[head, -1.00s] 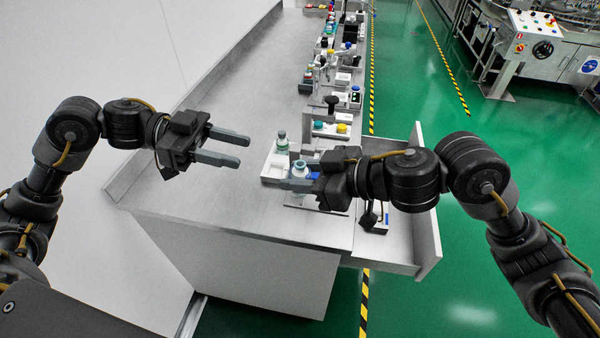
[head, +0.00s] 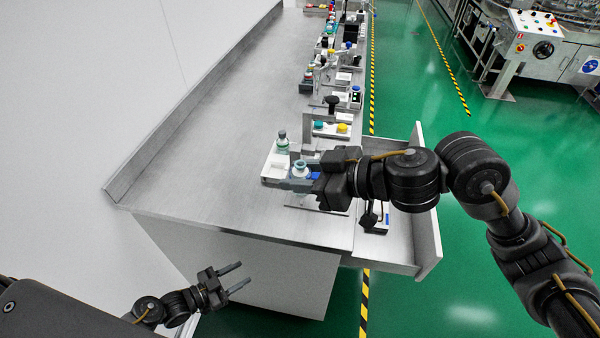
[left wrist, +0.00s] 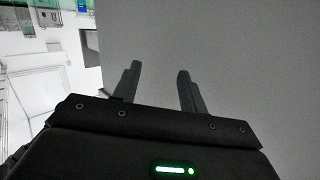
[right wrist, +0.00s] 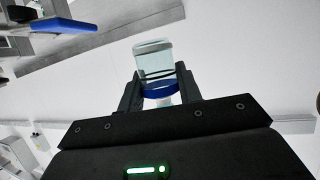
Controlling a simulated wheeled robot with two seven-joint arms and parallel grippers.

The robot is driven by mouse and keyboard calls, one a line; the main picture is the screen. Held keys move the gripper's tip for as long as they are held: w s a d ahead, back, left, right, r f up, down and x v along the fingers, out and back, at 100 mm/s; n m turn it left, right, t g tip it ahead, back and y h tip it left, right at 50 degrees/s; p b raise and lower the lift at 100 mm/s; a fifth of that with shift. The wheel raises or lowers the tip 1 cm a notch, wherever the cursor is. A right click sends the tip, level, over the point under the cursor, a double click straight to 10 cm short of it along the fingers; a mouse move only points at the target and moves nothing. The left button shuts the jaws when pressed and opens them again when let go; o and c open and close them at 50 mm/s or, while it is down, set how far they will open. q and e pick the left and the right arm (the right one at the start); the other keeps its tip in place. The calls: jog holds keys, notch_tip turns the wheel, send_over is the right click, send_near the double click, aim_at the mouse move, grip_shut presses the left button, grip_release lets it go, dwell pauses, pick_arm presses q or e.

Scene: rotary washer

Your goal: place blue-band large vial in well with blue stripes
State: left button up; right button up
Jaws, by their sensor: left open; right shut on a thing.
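The blue-band large vial (right wrist: 154,62) is clear glass with a blue band and is held between the fingers of my right gripper (right wrist: 155,88). In the head view the vial (head: 300,171) is at the front end of the bench, beside a white holder (head: 268,172). My right gripper (head: 297,177) is shut on it and partly covers it. A blue patch (head: 314,176) shows just right of the vial; I cannot tell whether it marks the well with blue stripes. My left gripper (head: 244,273) is open and empty, low in front of the bench.
A second capped vial (head: 282,143) stands at the white holder's back. Behind it is a rack with a teal and a yellow cap (head: 341,128). More devices line the bench's right side. The left of the steel bench top (head: 210,150) is clear.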

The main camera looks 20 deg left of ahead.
jog(key=shift+a, duration=0.1)
pick_arm(q)
jog(key=s+a+f+n+g+y, duration=0.1)
jog(key=s+f+n+g+y, duration=0.15)
jog(key=s+f, duration=0.45)
jog(key=s+f+n+g+y, duration=0.2)
jog(key=f+y, duration=0.2)
jog(key=f, duration=0.7)
jog(key=s+f+n+g+y, duration=0.1)
jog(key=s+f+g, duration=0.2)
jog(key=s, duration=0.7)
jog(key=s+d+f+n+g+y, duration=0.1)
jog(key=s+f+g, duration=0.3)
jog(key=s+f, duration=0.4)
jog(key=s+y, duration=0.1)
jog(key=s, duration=0.2)
jog(key=shift+s+d, duration=0.15)
jog(key=shift+d, duration=0.15)
